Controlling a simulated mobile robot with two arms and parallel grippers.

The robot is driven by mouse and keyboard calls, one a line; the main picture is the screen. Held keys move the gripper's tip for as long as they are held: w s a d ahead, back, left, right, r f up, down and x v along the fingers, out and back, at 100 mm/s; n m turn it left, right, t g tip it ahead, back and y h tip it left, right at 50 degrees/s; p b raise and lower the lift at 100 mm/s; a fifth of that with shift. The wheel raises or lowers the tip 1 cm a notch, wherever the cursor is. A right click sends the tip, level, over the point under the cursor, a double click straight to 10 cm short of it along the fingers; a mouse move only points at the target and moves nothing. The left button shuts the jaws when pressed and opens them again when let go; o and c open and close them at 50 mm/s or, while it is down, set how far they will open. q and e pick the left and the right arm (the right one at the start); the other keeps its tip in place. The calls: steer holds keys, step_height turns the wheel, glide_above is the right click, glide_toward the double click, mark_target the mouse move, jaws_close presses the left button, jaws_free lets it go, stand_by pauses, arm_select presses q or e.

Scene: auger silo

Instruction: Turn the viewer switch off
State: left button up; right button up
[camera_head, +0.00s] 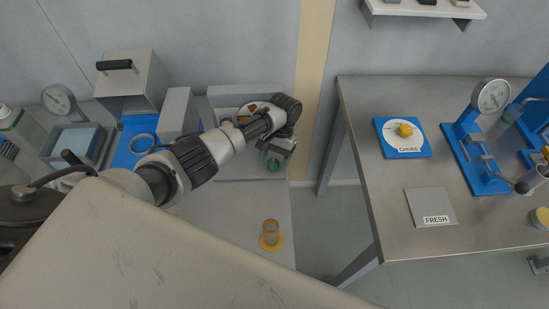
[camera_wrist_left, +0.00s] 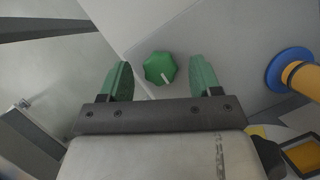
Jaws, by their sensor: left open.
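A green faceted knob (camera_wrist_left: 160,69) with a pale pointer line, which looks like the viewer switch, sits on a grey panel in the left wrist view. The pointer slants toward the lower right of the knob. My left gripper (camera_wrist_left: 162,82) is open, with one green finger on each side of the knob and a visible gap to both. In the head view my left gripper (camera_head: 276,157) is at the grey unit (camera_head: 245,92) by the wall, and my wrist hides part of that unit. My right gripper is not in view.
A blue ring with a yellow cylinder (camera_wrist_left: 300,75) is right of the knob. A yellow-based glass (camera_head: 271,236) stands in front of the unit. A metal table (camera_head: 350,110) with a CHOKE plate (camera_head: 408,151) and FRESH plate (camera_head: 425,201) is at right, across a floor gap.

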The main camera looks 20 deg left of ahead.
arm_select(q)
steer(key=b+v, duration=0.1)
steer(key=v, duration=0.9)
steer(key=shift+r, duration=0.25)
